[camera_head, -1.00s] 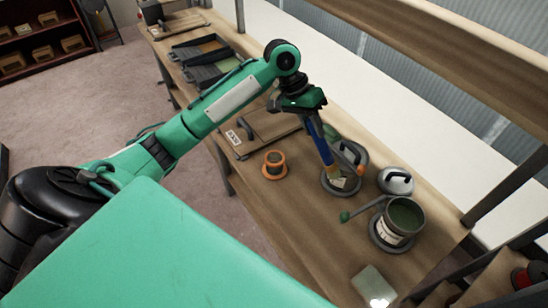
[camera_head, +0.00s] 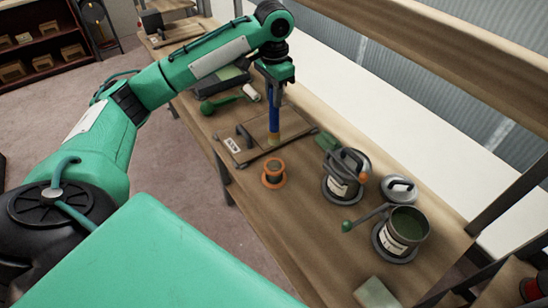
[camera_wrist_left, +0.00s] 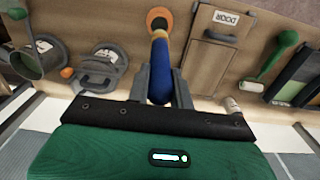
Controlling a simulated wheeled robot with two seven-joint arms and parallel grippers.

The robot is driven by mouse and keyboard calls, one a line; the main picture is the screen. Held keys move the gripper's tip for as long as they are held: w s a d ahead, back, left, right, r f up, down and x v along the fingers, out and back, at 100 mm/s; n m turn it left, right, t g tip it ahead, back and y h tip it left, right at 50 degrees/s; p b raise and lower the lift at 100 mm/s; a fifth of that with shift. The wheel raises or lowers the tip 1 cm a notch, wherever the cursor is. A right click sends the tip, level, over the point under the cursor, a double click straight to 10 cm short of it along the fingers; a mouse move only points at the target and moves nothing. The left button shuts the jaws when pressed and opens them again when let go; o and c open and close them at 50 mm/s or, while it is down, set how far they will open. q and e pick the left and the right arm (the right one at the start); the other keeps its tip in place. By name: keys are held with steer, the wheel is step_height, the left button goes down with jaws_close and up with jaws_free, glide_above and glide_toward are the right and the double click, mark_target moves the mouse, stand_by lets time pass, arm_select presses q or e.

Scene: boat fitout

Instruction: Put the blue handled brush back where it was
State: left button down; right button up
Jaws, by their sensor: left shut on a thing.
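My left gripper (camera_head: 273,92) is shut on the blue handled brush (camera_head: 273,122), which hangs upright with its bristles down. In the head view the brush is in front of a brown door panel (camera_head: 247,152) with a white label; whether its tip touches the panel I cannot tell. The left wrist view shows the brush's blue handle (camera_wrist_left: 161,82) between the fingers (camera_wrist_left: 162,88), with an orange spool (camera_wrist_left: 158,20) beyond it. A can with a white label (camera_head: 338,187) stands to the right, with an orange-ended tool (camera_head: 355,158) at it. My right gripper is not in view.
The orange spool (camera_head: 273,173) stands near the front edge. A green roller (camera_head: 222,103) and dark trays (camera_head: 222,82) lie farther left.

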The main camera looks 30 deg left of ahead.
mark_target(274, 123)
arm_select(q)
step_height(274, 123, down, 18)
steer(key=p, duration=0.4)
steer(key=shift+f, duration=0.15)
steer(key=c, duration=1.2)
jaws_free()
steer(key=shift+f, duration=0.1)
steer(key=shift+c, duration=0.2)
steer(key=shift+r+b, duration=0.3)
steer(key=shift+r, duration=0.2)
step_height(274, 123, up, 11)
steer(key=b, duration=0.3)
steer(key=shift+r, duration=0.15)
